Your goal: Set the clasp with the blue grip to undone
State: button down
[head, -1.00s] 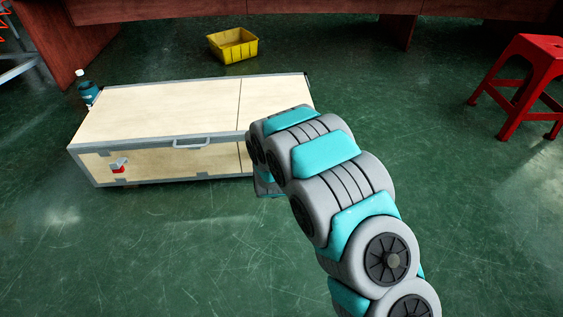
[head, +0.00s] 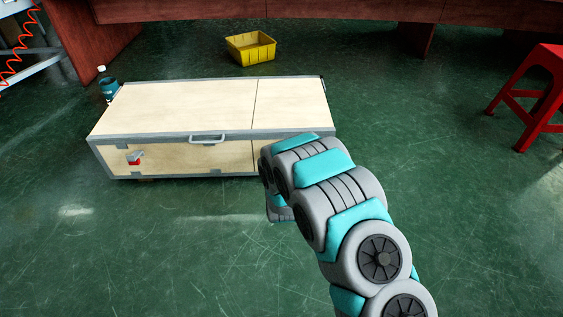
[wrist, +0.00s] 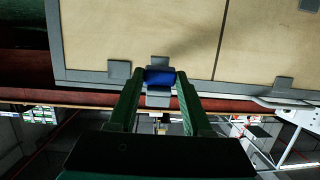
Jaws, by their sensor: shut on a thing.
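The clasp with the blue grip (wrist: 160,77) shows in the wrist view at the edge of the pale panel, with grey metal parts above and below the grip. My gripper (wrist: 158,80) has one finger on each side of the blue grip and is shut on it. I cannot tell whether the clasp is fastened or undone. The pale wooden case (head: 180,103) with grey edging stands on the floor in the head view. There my arm covers the right part of its front, and the blue clasp and my gripper are hidden.
A second clasp with a red grip (head: 135,162) sits on the case's front at left, with a grey handle (head: 207,139) near the middle. A bottle (head: 108,84), yellow bin (head: 250,48) and red stool (head: 535,98) stand around. Green floor before the case is clear.

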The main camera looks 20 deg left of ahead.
jog(key=shift+c, duration=1.6)
grip_release()
jog(key=shift+s, duration=0.1)
jog(key=p+v, duration=0.1)
jog(key=v, duration=0.6)
jog(key=shift+s, duration=0.25)
jog(key=shift+d, duration=0.1)
